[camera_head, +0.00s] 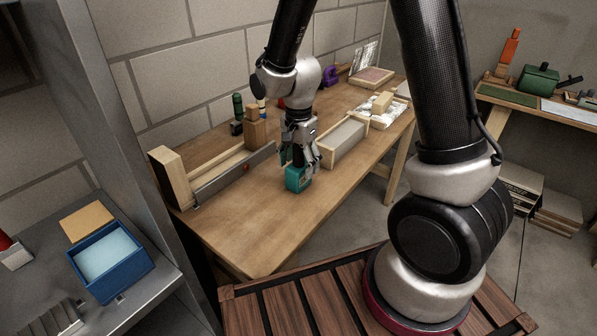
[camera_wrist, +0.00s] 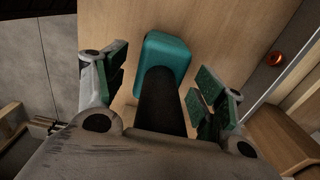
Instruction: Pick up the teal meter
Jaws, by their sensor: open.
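The teal meter (camera_head: 298,179) is a small boxy thing on the wooden workbench (camera_head: 262,218), near its front part. It also shows in the wrist view (camera_wrist: 168,50), with a dark part (camera_wrist: 159,102) running from it toward the palm. My gripper (camera_head: 299,163) is just above the meter and points down at it. In the wrist view the two fingers (camera_wrist: 158,90) are spread wide, one on each side, with gaps between the pads and the meter. The meter's lower part is hidden in the wrist view.
A wood and metal fixture (camera_head: 220,183) stands left of the meter. A tray with a grey block (camera_head: 342,141) lies close on the right. Dark green-topped bottles (camera_head: 238,112) stand behind. A blue bin (camera_head: 111,254) sits on the left metal shelf. The bench front is clear.

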